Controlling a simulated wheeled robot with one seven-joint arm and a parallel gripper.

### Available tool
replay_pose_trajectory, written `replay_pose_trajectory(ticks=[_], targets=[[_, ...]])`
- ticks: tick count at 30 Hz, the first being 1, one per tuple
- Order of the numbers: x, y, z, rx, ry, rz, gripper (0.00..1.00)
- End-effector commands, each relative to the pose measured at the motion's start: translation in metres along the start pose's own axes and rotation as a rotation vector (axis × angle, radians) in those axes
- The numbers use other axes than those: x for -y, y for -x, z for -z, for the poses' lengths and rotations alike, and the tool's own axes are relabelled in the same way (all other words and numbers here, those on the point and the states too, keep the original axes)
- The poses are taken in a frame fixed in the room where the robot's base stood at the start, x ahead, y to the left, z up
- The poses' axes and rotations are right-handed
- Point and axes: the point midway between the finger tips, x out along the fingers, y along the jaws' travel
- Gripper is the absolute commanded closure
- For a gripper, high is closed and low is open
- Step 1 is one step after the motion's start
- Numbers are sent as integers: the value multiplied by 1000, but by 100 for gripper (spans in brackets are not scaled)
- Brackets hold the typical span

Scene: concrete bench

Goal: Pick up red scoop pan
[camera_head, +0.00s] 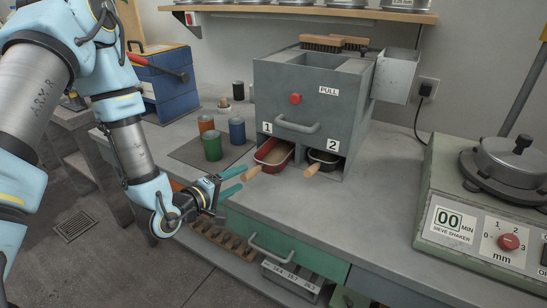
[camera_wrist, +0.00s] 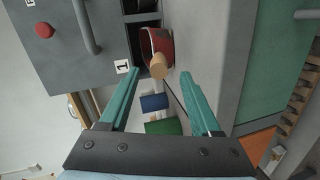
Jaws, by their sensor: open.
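The red scoop pan (camera_head: 272,152) sits in the left slot, marked 1, of the grey box. Its wooden handle (camera_head: 251,173) sticks out towards the front left. In the wrist view the red pan (camera_wrist: 161,42) is at top centre, its wooden handle (camera_wrist: 158,68) pointing towards the camera, ahead of the jaws. My gripper (camera_head: 243,181) is open and empty, with its teal fingers close to the handle end in the head view. The wrist view shows the gripper (camera_wrist: 158,85) with its fingers spread and the handle lying between and beyond their tips. The pan's far end is hidden inside the slot.
A dark pan (camera_head: 323,157) with a wooden handle sits in slot 2, just right. The grey box (camera_head: 310,105) rises above both slots. Green, blue and brown cans (camera_head: 212,146) stand to the left. A sieve shaker (camera_head: 490,200) stands at right. The bench between is clear.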

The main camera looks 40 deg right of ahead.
Motion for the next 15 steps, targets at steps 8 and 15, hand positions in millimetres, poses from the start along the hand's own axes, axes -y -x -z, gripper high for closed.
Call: replay_pose_trajectory(ticks=[8,15], targets=[[-1,-27,0,0,-2,2,36],[-6,-58,-3,1,-4,3,36]])
